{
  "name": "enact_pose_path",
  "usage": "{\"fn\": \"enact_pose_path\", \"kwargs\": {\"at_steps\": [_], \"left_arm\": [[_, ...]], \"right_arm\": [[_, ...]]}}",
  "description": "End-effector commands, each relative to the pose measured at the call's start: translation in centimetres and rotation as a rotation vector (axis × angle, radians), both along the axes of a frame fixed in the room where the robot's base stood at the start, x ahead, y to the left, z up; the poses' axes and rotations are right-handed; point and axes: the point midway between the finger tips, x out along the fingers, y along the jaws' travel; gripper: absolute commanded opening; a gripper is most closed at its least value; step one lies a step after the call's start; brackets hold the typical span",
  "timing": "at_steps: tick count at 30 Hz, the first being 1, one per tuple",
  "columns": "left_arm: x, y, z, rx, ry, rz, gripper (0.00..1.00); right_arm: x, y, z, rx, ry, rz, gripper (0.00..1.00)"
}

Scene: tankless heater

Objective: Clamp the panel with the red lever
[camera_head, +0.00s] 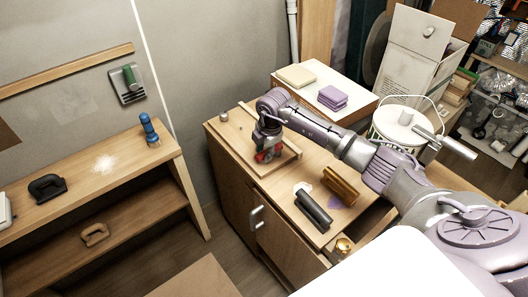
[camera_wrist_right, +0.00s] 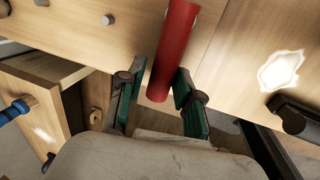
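The red lever (camera_wrist_right: 174,50) runs down the middle of the right wrist view, and its near end lies between my right gripper's green fingers. My right gripper (camera_head: 267,150) points down over the lever, which shows as a small red part (camera_head: 268,156) in the head view. The fingers (camera_wrist_right: 160,85) are apart, with a gap on the left of the lever; contact on the right side is unclear. A light wooden panel (camera_head: 284,164) lies under the gripper on the cabinet top. The lever's base and clamp are largely hidden. My left gripper is not in view.
On the cabinet top (camera_head: 232,138), a dark bar-shaped handle (camera_head: 313,210) and a brown block (camera_head: 341,185) lie right of the panel. A white bucket (camera_head: 397,128) stands behind my right arm. A shelf (camera_head: 100,185) with a blue tool (camera_head: 149,128) stands left, across a floor gap.

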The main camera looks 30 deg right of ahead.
Motion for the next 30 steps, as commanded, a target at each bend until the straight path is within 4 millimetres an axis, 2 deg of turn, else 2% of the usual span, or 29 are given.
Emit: {"fn": "enact_pose_path", "kwargs": {"at_steps": [1, 2, 10, 14, 17, 24, 30], "left_arm": [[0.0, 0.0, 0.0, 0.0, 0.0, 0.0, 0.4], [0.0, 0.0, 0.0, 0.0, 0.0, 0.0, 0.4], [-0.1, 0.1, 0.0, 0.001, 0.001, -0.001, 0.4], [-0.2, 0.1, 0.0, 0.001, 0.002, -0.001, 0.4], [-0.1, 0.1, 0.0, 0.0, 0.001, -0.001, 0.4], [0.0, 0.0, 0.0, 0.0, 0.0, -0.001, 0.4], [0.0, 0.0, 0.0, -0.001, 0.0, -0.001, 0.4]], "right_arm": [[0.0, 0.0, 0.0, 0.0, 0.0, 0.001, 0.46], [0.0, 0.0, 0.0, 0.001, 0.0, 0.001, 0.51], [-0.1, 0.1, -0.1, 0.002, 0.004, 0.005, 0.51], [-0.2, 0.1, 0.6, 0.001, 0.003, 0.005, 0.51], [-0.5, 0.1, 2.0, 0.001, 0.002, 0.006, 0.51], [-1.4, -0.1, 7.1, 0.0, -0.001, 0.005, 0.51], [-2.1, -0.2, 10.4, 0.001, 0.0, 0.003, 0.51]]}}
